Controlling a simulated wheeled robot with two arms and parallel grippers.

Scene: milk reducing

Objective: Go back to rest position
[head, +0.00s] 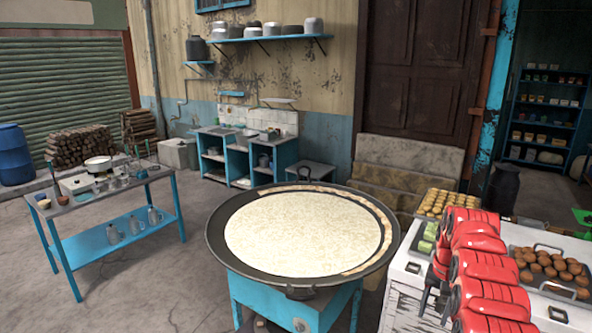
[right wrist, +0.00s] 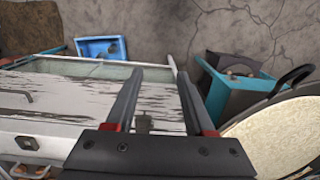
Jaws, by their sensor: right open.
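My right arm is red and folded in at the lower right of the head view. Its gripper (head: 433,298) points down beside the white counter. In the right wrist view the two fingers of this gripper (right wrist: 156,78) are spread apart with nothing between them. The white, worn counter (right wrist: 60,95) lies behind and below the fingers. The wide pan of milk (head: 300,235) is to the left of this gripper in the head view and at the right edge of the right wrist view (right wrist: 285,135). My left gripper is not in view.
The white counter (head: 400,295) carries trays of sweets (head: 548,268) close to my right arm. A blue stove stand (head: 265,296) is under the pan. A blue table (head: 125,245) with cups stands at left. The floor between table and pan is clear.

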